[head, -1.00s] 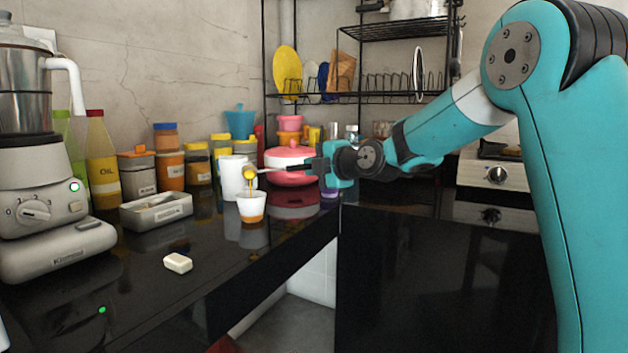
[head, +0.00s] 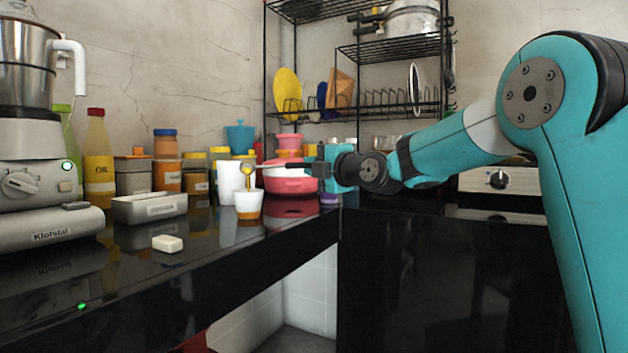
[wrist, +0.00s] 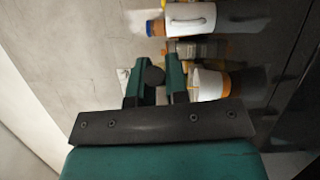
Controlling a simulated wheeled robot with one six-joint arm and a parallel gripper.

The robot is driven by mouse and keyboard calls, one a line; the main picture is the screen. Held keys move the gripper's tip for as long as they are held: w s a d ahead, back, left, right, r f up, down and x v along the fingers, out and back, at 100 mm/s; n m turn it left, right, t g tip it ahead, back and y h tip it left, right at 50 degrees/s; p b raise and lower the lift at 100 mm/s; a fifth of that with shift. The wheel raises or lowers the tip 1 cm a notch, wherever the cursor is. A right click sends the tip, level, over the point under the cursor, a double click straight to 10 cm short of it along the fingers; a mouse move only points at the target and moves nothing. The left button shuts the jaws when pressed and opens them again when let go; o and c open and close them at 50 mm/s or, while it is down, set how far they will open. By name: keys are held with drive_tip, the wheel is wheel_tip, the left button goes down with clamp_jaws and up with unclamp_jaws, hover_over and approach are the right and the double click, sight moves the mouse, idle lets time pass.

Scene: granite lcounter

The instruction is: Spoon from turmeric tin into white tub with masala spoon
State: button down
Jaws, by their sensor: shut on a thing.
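My gripper (head: 312,168) is shut on the dark handle of the masala spoon (head: 285,166), held out to the left above the counter. The spoon's bowl is tilted over the white tub (head: 249,200), and a thin yellow stream runs from it down toward the tub's mouth. The tub is white above with an orange band at its base, and stands upright. It also shows in the wrist view (wrist: 209,84), right of my fingers (wrist: 155,88). I cannot tell which container is the turmeric tin; several jars stand behind, their labels too small to read.
A tall white mug (head: 229,182) stands just behind the tub. A pink pot (head: 290,180) is close behind the spoon. A grey tray (head: 150,208), a white block (head: 168,243) and a mixer (head: 45,190) stand to the left. The front of the black counter is mostly clear.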

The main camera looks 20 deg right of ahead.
drive_tip(key=shift+s+f+n+t+b, duration=0.2)
drive_tip(key=shift+f+n+t+b, duration=0.4)
drive_tip(key=shift+b, duration=2.15)
drive_tip(key=shift+r+p, duration=0.3)
drive_tip(key=shift+r, duration=0.15)
drive_tip(key=r+m+p, duration=0.1)
drive_tip(key=p, duration=0.2)
drive_tip(key=shift+w+g, duration=0.15)
drive_tip(key=shift+g, duration=0.25)
drive_tip(key=g+p, duration=0.1)
drive_tip(key=p, duration=0.2)
drive_tip(key=m+g+p, duration=0.1)
drive_tip(key=p, duration=0.3)
drive_tip(key=w+r+g+p, duration=0.1)
drive_tip(key=g+p, duration=0.1)
drive_tip(key=p, duration=0.1)
drive_tip(key=shift+m+h+p, duration=0.35)
drive_tip(key=shift+m+h, duration=0.05)
drive_tip(key=w+m+g+p, duration=0.1)
drive_tip(key=g+p, duration=0.2)
drive_tip(key=p, duration=0.8)
drive_tip(key=w+m+g+p, duration=0.1)
drive_tip(key=g+p, duration=0.3)
drive_tip(key=p, duration=0.7)
drive_tip(key=w+m+g+p, duration=0.1)
drive_tip(key=g+p, duration=0.3)
drive_tip(key=p, duration=0.7)
drive_tip(key=shift+w+d+f, duration=0.15)
drive_tip(key=shift+d, duration=0.15)
